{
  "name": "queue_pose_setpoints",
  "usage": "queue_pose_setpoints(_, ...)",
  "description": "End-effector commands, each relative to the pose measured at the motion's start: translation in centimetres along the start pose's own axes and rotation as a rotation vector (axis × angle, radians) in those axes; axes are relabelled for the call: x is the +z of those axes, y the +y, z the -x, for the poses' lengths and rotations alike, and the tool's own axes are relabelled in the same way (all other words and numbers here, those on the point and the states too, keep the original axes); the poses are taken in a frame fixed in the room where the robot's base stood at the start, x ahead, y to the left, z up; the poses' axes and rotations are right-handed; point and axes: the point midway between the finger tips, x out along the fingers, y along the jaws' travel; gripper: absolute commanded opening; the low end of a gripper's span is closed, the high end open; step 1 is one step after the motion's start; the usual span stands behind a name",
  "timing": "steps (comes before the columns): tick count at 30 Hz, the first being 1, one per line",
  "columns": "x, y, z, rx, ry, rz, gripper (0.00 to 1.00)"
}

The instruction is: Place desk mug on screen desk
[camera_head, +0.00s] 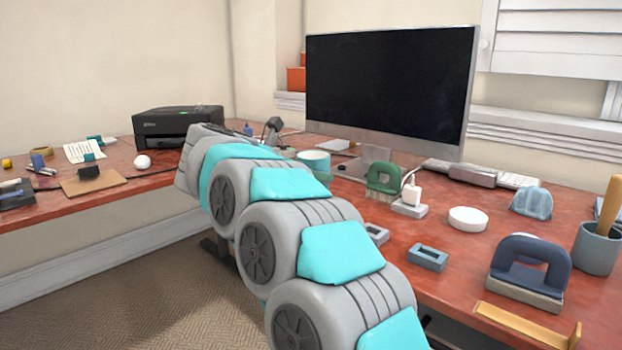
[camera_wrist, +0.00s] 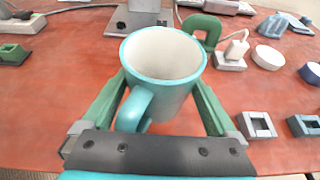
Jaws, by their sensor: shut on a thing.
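The desk mug is teal outside and white inside. In the wrist view the mug (camera_wrist: 165,85) is upright between the two green fingers of my gripper (camera_wrist: 162,95), with its handle toward the wrist. My gripper is shut on it. In the head view the mug (camera_head: 314,165) shows partly behind my arm, in front of the monitor's stand; my gripper is mostly hidden there. The screen desk (camera_head: 460,262) is the reddish-brown top under the monitor. I cannot tell whether the mug's base touches the desk.
The monitor (camera_head: 390,85) stands behind the mug. To the right are a green-handled brush (camera_head: 383,178), a white plug (camera_head: 411,196), a white round puck (camera_head: 468,218) and small grey-blue blocks (camera_head: 427,257). A printer (camera_head: 180,126) stands on the left desk.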

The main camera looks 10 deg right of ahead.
Motion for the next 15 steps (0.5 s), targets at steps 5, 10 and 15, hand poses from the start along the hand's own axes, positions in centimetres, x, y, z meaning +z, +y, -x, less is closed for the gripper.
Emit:
queue_pose_setpoints(5,0.6,1.8,-1.7,0.001,-0.001,-0.001,0.15)
queue_pose_setpoints(10,0.8,2.4,-2.4,0.001,-0.001,-0.002,0.15)
queue_pose_setpoints(15,0.9,2.8,-2.8,0.001,-0.001,-0.002,0.15)
